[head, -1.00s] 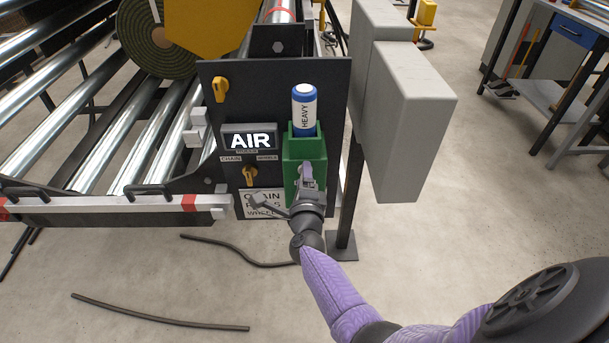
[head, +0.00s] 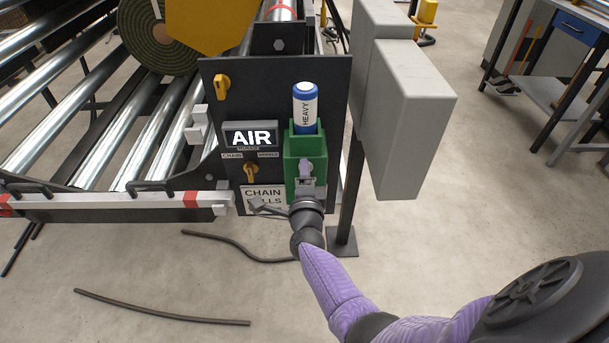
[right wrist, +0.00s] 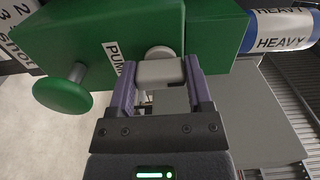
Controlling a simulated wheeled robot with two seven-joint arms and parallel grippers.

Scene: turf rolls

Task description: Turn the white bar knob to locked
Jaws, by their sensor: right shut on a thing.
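The white bar knob (right wrist: 160,72) is on the face of a green box (right wrist: 210,35); in the head view the same box (head: 292,150) is fixed to a dark panel. In the right wrist view my right gripper (right wrist: 163,85) has one purple finger on each side of the knob and is shut on it. The bar lies crosswise in that view. In the head view my right gripper (head: 306,172) covers most of the knob. The label on the box is partly hidden, so I cannot read the knob's position. My left gripper is not in view.
A green round push knob (right wrist: 62,92) sticks out beside the bar knob. A blue and white canister marked HEAVY (head: 304,108) stands in the box's top. Yellow knobs (head: 221,88) and an AIR sign (head: 250,137) are on the panel. Grey cabinets (head: 405,110) stand at right.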

